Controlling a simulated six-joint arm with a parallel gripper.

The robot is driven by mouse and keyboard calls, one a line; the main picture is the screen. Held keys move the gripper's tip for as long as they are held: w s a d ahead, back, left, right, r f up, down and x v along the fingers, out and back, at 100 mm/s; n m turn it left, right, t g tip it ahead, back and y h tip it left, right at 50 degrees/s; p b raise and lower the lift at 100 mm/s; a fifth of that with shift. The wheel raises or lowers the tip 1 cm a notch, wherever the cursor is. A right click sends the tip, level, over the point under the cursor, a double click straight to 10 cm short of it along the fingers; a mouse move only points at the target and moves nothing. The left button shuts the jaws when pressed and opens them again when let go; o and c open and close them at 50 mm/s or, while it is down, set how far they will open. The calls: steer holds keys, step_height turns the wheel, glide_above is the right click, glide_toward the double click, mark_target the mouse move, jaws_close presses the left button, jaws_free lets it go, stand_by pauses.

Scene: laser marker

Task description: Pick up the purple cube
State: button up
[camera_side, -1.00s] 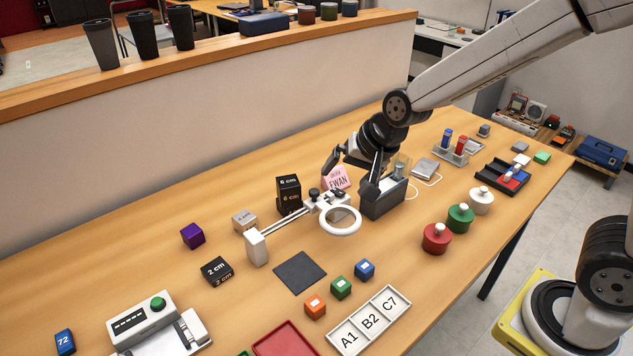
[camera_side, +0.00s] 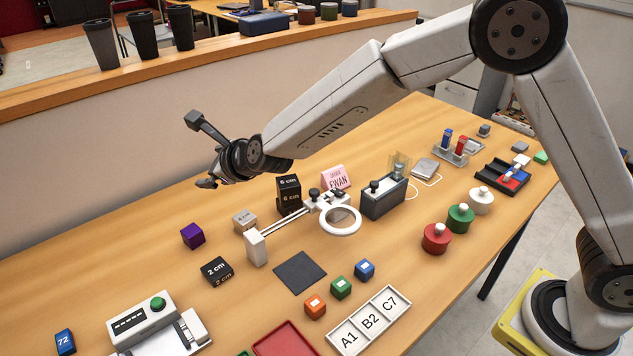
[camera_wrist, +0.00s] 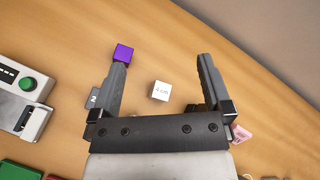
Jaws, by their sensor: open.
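The purple cube (camera_side: 193,236) stands on the left part of the wooden table in the side view. In the wrist view the purple cube (camera_wrist: 123,54) shows just beyond the tip of the left finger. My gripper (camera_side: 206,183) is above the table, up and slightly right of the cube in the side view. In the wrist view my gripper (camera_wrist: 161,62) is open, with nothing held between its fingers. A light grey cube (camera_wrist: 160,91) shows on the table between the fingers there.
The light grey cube (camera_side: 244,221) and a black 2 cm block (camera_side: 217,271) stand near the purple cube. A wall runs behind the table.

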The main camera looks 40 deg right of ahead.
steer(key=w+a+f+m+t, duration=0.1)
steer(key=w+a+f+m, duration=0.1)
steer(key=a+m, duration=0.35)
steer(key=m, duration=0.1)
glide_toward(194, 233)
steer(key=shift+t+h, duration=0.3)
steer(key=x, duration=0.4)
steer(key=shift+w+a+f, duration=0.15)
steer(key=shift+w+f, duration=0.05)
steer(key=shift+f, duration=0.15)
steer(key=shift+x, duration=1.3)
steer(key=shift+w+a+f, duration=0.1)
steer(key=shift+w, duration=0.15)
steer(key=shift+x, duration=2.35)
